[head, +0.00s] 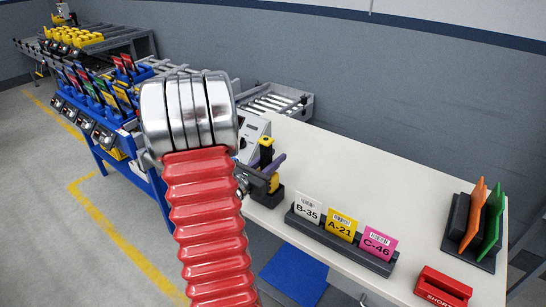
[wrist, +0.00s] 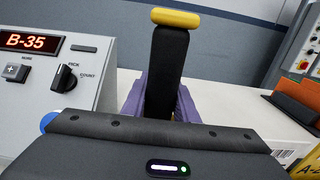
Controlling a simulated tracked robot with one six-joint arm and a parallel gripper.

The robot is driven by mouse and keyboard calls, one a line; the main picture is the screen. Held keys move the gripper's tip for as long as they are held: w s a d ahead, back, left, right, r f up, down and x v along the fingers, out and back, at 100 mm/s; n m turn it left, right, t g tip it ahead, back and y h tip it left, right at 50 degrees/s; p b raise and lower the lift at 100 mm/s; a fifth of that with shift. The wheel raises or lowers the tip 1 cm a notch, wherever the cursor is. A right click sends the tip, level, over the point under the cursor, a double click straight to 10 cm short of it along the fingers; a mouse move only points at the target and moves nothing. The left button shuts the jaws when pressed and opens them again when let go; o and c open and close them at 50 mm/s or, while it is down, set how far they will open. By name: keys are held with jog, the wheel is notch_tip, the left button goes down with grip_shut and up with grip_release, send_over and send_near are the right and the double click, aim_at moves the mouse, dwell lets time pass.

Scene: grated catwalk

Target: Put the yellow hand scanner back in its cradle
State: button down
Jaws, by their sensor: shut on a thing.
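The yellow hand scanner (head: 266,150) stands roughly upright at the left end of the white table, its black grip topped by a yellow end. In the wrist view the scanner (wrist: 167,65) rises between the purple fingers. My gripper (head: 271,169) is shut on it; in the wrist view my gripper (wrist: 160,108) hides the scanner's lower part behind its dark body. A dark base, seemingly the cradle (head: 268,198), is on the table directly below. A yellow part shows just above it. I cannot tell whether the scanner touches or sits in it.
A grey control box (wrist: 60,65) reading B-35 stands close on the left. A rack of label cards (head: 340,236) is to the right on the table. A red box (head: 443,288) and an orange-and-green folder holder (head: 478,225) stand farther right. The table's middle is clear.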

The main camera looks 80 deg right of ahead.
jog(key=shift+f, duration=0.6)
jog(key=shift+f, duration=0.35)
jog(key=shift+f, duration=0.35)
jog(key=shift+f, duration=0.35)
jog(key=shift+f, duration=0.25)
jog(key=c, duration=1.3)
grip_release()
jog(key=shift+c, duration=0.2)
jog(key=shift+o, duration=0.6)
